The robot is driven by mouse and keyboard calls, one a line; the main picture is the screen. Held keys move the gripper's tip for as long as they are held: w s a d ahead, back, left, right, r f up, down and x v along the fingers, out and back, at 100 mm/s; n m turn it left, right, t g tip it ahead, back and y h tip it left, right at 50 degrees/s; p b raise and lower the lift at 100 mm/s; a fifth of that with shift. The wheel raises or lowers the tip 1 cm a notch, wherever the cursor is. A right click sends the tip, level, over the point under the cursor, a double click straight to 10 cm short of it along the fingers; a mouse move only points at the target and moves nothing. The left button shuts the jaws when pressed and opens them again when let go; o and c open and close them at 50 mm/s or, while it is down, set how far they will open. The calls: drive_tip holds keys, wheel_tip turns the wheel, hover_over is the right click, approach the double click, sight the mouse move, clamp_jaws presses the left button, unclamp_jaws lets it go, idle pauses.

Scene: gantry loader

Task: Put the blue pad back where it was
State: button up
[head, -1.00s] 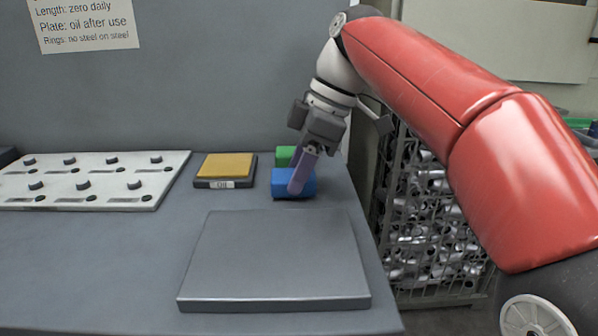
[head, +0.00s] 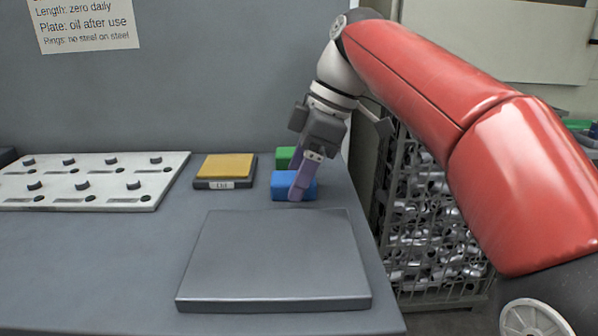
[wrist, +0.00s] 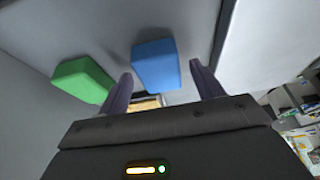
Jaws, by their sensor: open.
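The blue pad (head: 283,184) is a small block lying on the grey bench, behind the dark grey plate and right of the yellow-topped box. It also shows in the wrist view (wrist: 156,65). My gripper (head: 298,192) is open and points down at the pad, its near finger covering part of it in the head view. In the wrist view the blue pad lies ahead between the two fingers (wrist: 163,85); I cannot tell whether they touch it. A green block (head: 284,155) lies just behind the pad, outside the fingers in the wrist view (wrist: 84,80).
A dark grey plate (head: 275,255) fills the front right of the bench. A yellow-topped box (head: 225,167) is left of the pad, and a white board with pegs (head: 90,180) is farther left. A wire cage of metal parts (head: 435,230) stands beyond the bench's right edge.

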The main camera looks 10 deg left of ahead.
drive_tip(key=w+p+v, duration=0.1)
drive_tip(key=p+v, duration=0.1)
drive_tip(key=v, duration=0.5)
drive_tip(key=shift+r, duration=0.3)
drive_tip(key=shift+s+d, duration=0.1)
